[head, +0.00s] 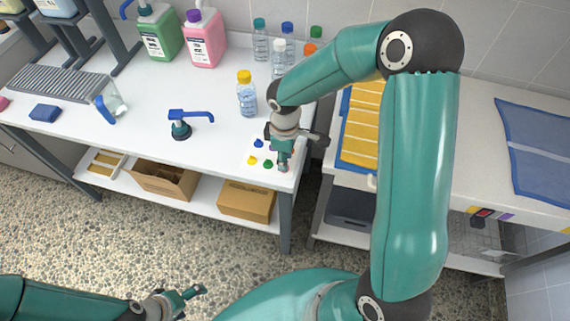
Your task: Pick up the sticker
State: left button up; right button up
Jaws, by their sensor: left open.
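Small coloured stickers lie on a white sheet (249,150) at the right end of the white table. I see a blue sticker (258,143), a yellow sticker (252,160) and a green sticker (268,163). My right gripper (284,163) points down over the sheet's right part, just right of the green sticker. It hides that part of the sheet, and I cannot tell whether its fingers are open or touch anything. My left gripper (195,293) is open and empty over the floor in front of the table.
A yellow-capped bottle (246,96) stands behind the sheet. Green and pink jugs (204,40) and several small bottles stand at the back. A second table on the right holds yellow and blue towels (540,150). Boxes (247,203) sit on the lower shelf.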

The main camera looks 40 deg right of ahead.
jog(key=shift+f, duration=0.65)
grip_shut()
jog(key=shift+r, duration=0.2)
notch_tip(320, 180, up, 24)
jog(key=p, duration=0.4)
jog(key=shift+f, duration=0.15)
dwell(0.4)
